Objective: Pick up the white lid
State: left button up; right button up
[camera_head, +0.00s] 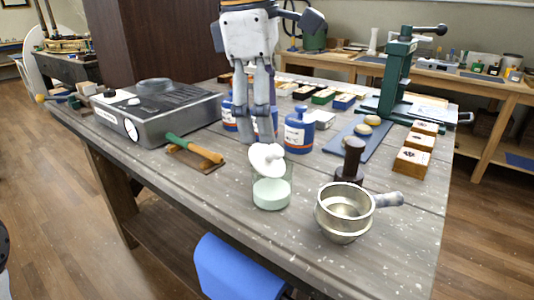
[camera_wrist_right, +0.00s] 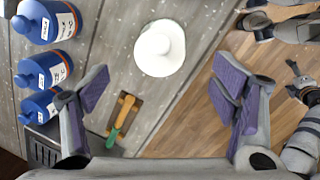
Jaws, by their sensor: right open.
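The white lid (camera_head: 267,158) is round with a knob and looks tilted at the top of a clear glass jar (camera_head: 272,192) with pale contents, near the table's front edge. In the right wrist view the lid (camera_wrist_right: 160,48) appears as a white disc with its knob towards me. My right gripper (camera_head: 257,138) points down just above and behind the lid in the head view. It is open and empty, with its purple-padded fingers (camera_wrist_right: 167,92) wide apart and the lid ahead of the gap.
Blue bottles (camera_head: 299,130) stand close behind the lid. A metal pan (camera_head: 345,212) and a dark tamper (camera_head: 350,160) are to the right. A green-handled tool (camera_head: 194,149) and a grey machine (camera_head: 155,110) are to the left. The table's front left is clear.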

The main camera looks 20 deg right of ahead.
aim_at(270, 147)
jog(key=f, duration=0.4)
jog(key=d+f, duration=0.1)
jog(key=f, duration=0.2)
jog(key=shift+w+d, duration=0.1)
jog(key=shift+w, duration=0.25)
jog(key=c, duration=1)
jog(key=shift+c, duration=0.2)
